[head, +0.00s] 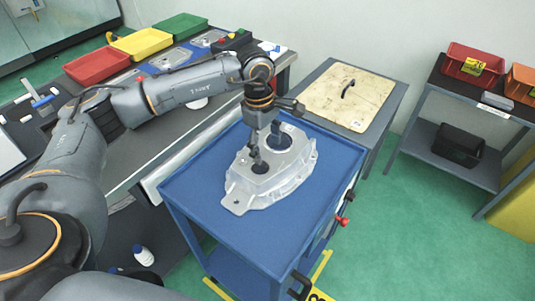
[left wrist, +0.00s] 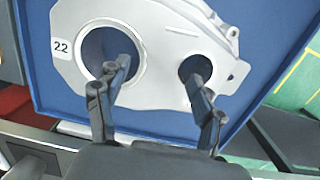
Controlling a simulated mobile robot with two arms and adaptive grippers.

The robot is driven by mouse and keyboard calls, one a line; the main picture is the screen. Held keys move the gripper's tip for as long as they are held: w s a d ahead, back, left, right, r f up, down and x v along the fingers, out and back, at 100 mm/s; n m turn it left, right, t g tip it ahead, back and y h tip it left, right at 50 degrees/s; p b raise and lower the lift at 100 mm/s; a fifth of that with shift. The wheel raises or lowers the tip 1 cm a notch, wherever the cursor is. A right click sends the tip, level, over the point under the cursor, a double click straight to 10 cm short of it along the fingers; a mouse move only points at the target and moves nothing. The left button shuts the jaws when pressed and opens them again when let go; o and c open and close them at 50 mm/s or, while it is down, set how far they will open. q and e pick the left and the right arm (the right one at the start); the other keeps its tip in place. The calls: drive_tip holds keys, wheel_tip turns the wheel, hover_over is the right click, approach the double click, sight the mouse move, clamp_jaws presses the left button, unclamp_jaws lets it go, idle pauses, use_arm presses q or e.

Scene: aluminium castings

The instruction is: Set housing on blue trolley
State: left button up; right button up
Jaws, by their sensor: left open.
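The housing (head: 293,165), a silvery casting with two round bores, lies flat on the top of the blue trolley (head: 195,185). My left gripper (head: 266,149) is right over it, pointing down, with its fingers spread. There the fingers of my left gripper (left wrist: 160,75) reach toward the two bores, one at each. I cannot tell whether the tips touch the metal. Nothing is clamped between them. My right gripper is not in view.
A grey cart (head: 390,105) with a worn, handled board (head: 340,100) stands behind the trolley. A workbench at the left holds red (head: 97,66), yellow (head: 142,43) and green (head: 180,26) bins. A shelf (head: 445,90) with bins stands at the right. Green floor between is clear.

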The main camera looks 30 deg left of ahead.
sight(263, 154)
use_arm(q)
wheel_tip(263, 154, up, 8)
drive_tip(key=shift+a+r, duration=0.15)
drive_tip(key=shift+a, duration=0.3)
drive_tip(key=shift+s, duration=0.1)
